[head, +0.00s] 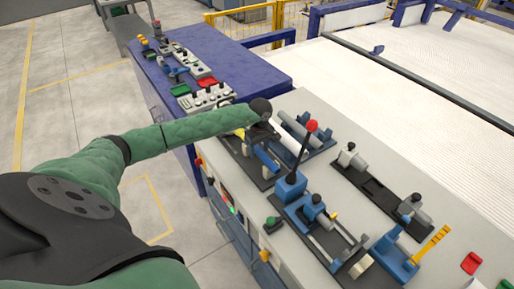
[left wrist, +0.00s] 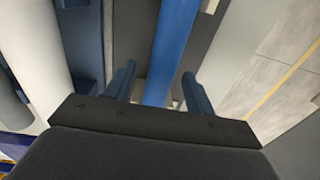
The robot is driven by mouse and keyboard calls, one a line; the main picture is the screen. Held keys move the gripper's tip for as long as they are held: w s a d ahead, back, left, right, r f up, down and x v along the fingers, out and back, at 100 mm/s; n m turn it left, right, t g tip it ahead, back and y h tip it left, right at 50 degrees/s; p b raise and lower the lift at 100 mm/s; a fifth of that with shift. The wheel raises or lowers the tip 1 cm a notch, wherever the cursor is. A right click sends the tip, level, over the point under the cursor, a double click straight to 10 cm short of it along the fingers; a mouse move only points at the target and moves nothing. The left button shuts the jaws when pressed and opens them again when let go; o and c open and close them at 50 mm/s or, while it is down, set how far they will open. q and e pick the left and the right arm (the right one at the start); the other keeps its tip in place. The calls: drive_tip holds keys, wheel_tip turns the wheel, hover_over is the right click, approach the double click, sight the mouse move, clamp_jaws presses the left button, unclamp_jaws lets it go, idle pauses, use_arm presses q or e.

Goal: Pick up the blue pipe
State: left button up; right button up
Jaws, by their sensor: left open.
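The blue pipe (left wrist: 174,40) runs lengthwise through the left wrist view, between the two fingers of my left gripper (left wrist: 158,75). The fingers are spread, one on each side of it, and a gap shows on both sides, so I cannot tell that they touch it. In the head view the blue pipe (head: 267,159) lies on a dark fixture at the near side of the bench, partly covered by my left gripper (head: 262,134). My right gripper is not in view.
Light grey pipes (head: 293,134) lie just right of my left gripper. A lever with a red knob (head: 311,126) stands up nearby. Blue and black clamp fixtures (head: 322,227) fill the right of the bench. A blue panel with controls (head: 203,75) lies behind.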

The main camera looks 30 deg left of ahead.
use_arm(q)
drive_tip(key=shift+f, duration=0.15)
drive_tip(key=c, duration=1)
drive_tip(key=shift+c, duration=0.4)
drive_tip(key=shift+c, duration=0.2)
